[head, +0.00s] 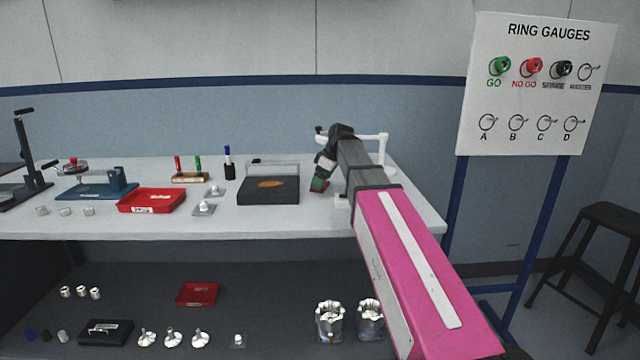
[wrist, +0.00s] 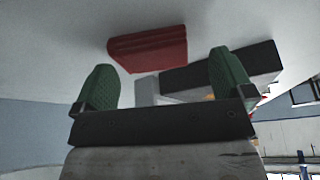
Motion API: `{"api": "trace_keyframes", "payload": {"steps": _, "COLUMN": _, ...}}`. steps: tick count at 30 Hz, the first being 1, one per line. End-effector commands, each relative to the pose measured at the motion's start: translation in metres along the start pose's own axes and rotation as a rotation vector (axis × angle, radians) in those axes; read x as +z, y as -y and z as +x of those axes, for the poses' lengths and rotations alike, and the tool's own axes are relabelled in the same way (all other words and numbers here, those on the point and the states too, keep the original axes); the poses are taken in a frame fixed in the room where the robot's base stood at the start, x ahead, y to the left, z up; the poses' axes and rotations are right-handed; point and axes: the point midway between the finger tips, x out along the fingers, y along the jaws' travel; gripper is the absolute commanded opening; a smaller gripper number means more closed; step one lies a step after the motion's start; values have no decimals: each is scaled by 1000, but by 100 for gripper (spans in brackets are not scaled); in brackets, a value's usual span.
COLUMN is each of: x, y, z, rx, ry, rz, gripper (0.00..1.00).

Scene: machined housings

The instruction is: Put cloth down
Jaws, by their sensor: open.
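A folded red cloth (wrist: 148,48) lies on the white bench top in the wrist view, beyond my fingertips and roughly between them. My gripper (wrist: 163,72) has its two green fingers spread wide, with a clear gap between them. I see no contact between the fingers and the cloth. In the head view my gripper (head: 319,184) is low over the bench, right of the dark surface plate (head: 268,190). My wrist hides part of that spot, and only a little red shows beside the green finger there.
A white stand (head: 383,150) is behind my forearm. The lower shelf holds metal parts and another red tray (head: 198,294).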

Motion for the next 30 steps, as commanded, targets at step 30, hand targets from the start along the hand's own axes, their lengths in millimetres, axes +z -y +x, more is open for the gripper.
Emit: {"api": "trace_keyframes", "payload": {"steps": 30, "x": -2, "y": -4, "z": -102, "rx": 5, "ry": -6, "rz": 2, "gripper": 99}}
